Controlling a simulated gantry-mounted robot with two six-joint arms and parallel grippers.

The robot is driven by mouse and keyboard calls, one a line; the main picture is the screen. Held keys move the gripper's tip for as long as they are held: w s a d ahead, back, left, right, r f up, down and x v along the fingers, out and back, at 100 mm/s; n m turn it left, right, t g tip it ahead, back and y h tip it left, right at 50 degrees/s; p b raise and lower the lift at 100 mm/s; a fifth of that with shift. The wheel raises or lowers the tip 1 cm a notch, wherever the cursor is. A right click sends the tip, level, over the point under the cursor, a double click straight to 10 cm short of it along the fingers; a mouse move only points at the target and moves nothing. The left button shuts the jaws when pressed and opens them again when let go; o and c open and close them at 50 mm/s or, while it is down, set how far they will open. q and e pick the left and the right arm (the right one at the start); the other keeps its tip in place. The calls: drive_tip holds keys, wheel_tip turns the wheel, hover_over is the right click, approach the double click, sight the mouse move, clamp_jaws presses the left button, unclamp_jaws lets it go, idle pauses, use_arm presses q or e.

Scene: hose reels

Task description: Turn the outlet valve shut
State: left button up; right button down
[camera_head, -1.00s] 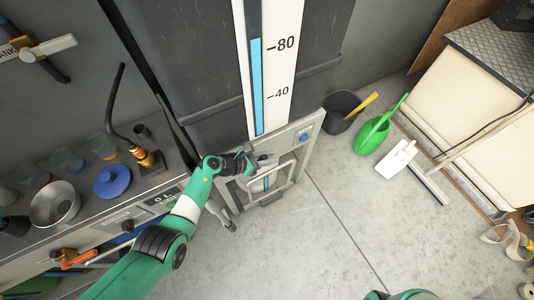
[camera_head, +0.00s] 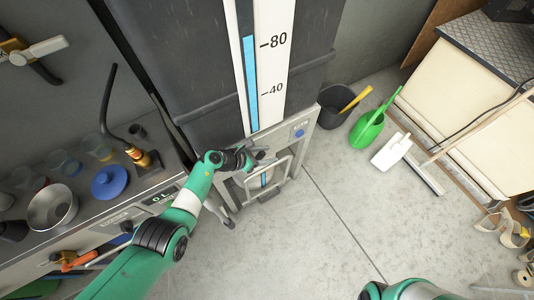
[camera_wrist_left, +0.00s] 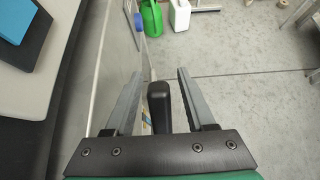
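My left gripper (camera_head: 258,158) is at the upper part of the grey metal panel (camera_head: 302,122) under the tank gauge. In the left wrist view, the two grey fingers of my left gripper (camera_wrist_left: 160,78) are apart. A black handle (camera_wrist_left: 159,104) stands between them, with visible gaps on both sides. I cannot tell from the views whether this handle is the outlet valve's; in the head view my gripper covers that spot. A green part of my right arm (camera_head: 415,291) shows at the bottom edge, but its gripper is out of view.
A bench on the left holds a steel bowl (camera_head: 54,206) and a blue lid (camera_head: 110,182). A black bucket (camera_head: 333,108), a green can (camera_head: 367,130) and a white jug (camera_head: 391,150) stand right of the panel. The floor in front is mostly clear.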

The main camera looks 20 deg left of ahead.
sight(259, 154)
use_arm(q)
drive_tip(key=p+v, duration=0.6)
drive_tip(key=shift+r+p, duration=0.35)
drive_tip(key=shift+r, duration=0.15)
drive_tip(key=p+v, duration=0.1)
drive_tip(key=v, duration=0.1)
drive_tip(key=p+v, duration=0.2)
drive_tip(key=v, duration=0.1)
drive_tip(key=shift+s+a+f, duration=0.2)
drive_tip(key=shift+s+f, duration=0.05)
drive_tip(key=shift+f, duration=0.15)
